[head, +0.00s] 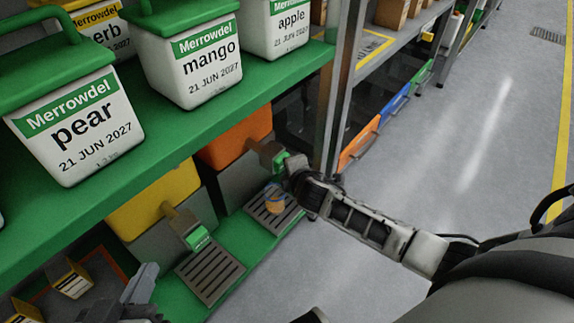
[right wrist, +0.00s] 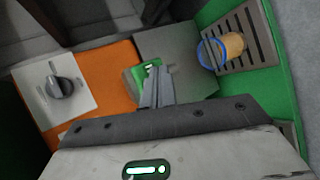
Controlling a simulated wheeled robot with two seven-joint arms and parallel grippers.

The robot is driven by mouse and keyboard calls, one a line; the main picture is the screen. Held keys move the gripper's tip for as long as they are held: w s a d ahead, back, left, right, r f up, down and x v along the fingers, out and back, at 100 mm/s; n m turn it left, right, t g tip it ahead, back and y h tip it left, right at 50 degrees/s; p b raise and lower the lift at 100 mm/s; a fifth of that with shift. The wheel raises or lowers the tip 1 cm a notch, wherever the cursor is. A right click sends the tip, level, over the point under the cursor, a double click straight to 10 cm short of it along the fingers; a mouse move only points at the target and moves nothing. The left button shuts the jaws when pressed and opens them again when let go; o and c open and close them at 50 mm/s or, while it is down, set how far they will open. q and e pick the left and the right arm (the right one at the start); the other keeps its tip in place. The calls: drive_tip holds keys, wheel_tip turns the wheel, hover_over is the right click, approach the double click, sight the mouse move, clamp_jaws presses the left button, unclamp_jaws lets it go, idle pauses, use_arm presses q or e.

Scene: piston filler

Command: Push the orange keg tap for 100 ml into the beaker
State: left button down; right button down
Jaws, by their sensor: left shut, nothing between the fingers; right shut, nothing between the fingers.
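The orange keg (head: 236,137) sits on the lower shelf. Its tap, with a green lever (head: 281,160), points toward the aisle; the lever also shows in the right wrist view (right wrist: 146,74). My right gripper (right wrist: 156,84) is shut, its fingertips at the green lever; contact looks likely but I cannot be sure. The beaker (head: 275,197) has a blue band and tan-orange contents, and stands on the drip tray (head: 262,218) below the tap. It also shows in the right wrist view (right wrist: 222,50); its fill level is unreadable. My left gripper (head: 140,286) is shut and empty at the lower left.
A yellow keg (head: 150,203) with its own green-levered tap and drip tray (head: 211,274) stands to the left. White tubs line the green shelf (head: 200,130) above. Small boxes lie lower left. The aisle floor is clear.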

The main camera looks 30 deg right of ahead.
idle(0.5)
drive_tip(key=shift+s+d+p, duration=0.2)
drive_tip(key=shift+s+p, duration=0.1)
drive_tip(key=shift+s, duration=0.2)
drive_tip(key=shift+s+d+p, duration=0.15)
drive_tip(key=shift+s+p, duration=0.15)
drive_tip(key=shift+s, duration=0.15)
drive_tip(key=shift+s+d+p, duration=0.3)
drive_tip(key=shift+s+p, duration=0.05)
drive_tip(key=shift+s, duration=0.45)
drive_tip(key=shift+s+d+p, duration=0.3)
drive_tip(key=shift+s+d, duration=0.05)
drive_tip(key=shift+s, duration=0.4)
drive_tip(key=shift+s+d+p, duration=0.3)
drive_tip(key=shift+s+p, duration=0.05)
drive_tip(key=shift+s, duration=0.45)
